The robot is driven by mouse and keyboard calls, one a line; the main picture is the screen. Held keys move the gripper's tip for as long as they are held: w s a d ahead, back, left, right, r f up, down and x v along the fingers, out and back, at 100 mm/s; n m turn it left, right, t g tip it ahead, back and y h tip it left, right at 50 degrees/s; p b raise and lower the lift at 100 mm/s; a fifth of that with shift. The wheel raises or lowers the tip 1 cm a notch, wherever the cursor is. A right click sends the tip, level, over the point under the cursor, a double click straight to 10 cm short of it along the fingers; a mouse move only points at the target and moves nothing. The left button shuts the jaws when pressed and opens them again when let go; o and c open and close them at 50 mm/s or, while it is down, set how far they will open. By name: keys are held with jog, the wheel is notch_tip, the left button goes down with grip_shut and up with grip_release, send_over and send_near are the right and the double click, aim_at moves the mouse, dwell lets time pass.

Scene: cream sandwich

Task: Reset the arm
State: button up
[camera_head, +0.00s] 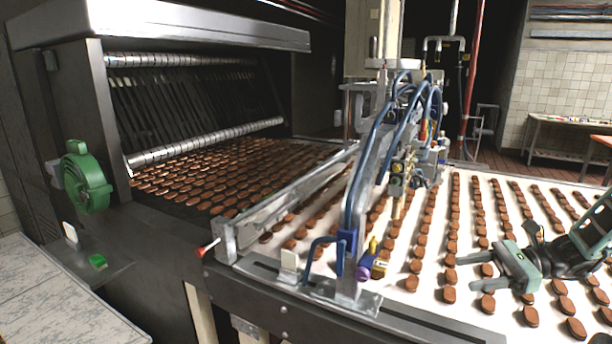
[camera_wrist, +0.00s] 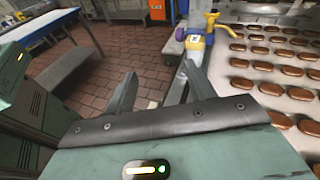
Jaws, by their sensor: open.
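My gripper (camera_head: 469,271) is at the right in the head view, above the white conveyor belt (camera_head: 399,309). Its two grey fingers point left and stand apart with nothing between them. In the wrist view my gripper (camera_wrist: 158,90) is also open and empty, with the brick-red tiled floor beyond its fingers. My arm reaches in from the right edge. Rows of brown oval biscuits (camera_head: 411,283) lie on the belt below and around my gripper.
A metal frame with blue hoses (camera_head: 356,190) and a yellow-and-purple valve (camera_head: 376,262) stands left of my gripper. The valve also shows in the wrist view (camera_wrist: 196,42). A large dark machine (camera_head: 150,260) with a green motor (camera_head: 86,178) fills the left. A table (camera_head: 567,122) stands far right.

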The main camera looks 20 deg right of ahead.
jog(key=s+a+n+g+h+b, duration=0.1)
jog(key=a+n+g+h, duration=0.2)
jog(key=a+n+g, duration=0.65)
jog(key=a+n+g+h+b, duration=0.1)
jog(key=a+n+g+h, duration=0.3)
jog(key=a, duration=1.1)
jog(key=s+a+r+n+t+h+b, duration=0.2)
jog(key=s+a+n+t+h, duration=0.4)
jog(key=s+a+n, duration=0.6)
jog(key=shift+s+a+r+n, duration=0.25)
jog(key=shift+a+n, duration=0.7)
jog(key=shift+n, duration=1.2)
jog(key=shift+t, duration=0.25)
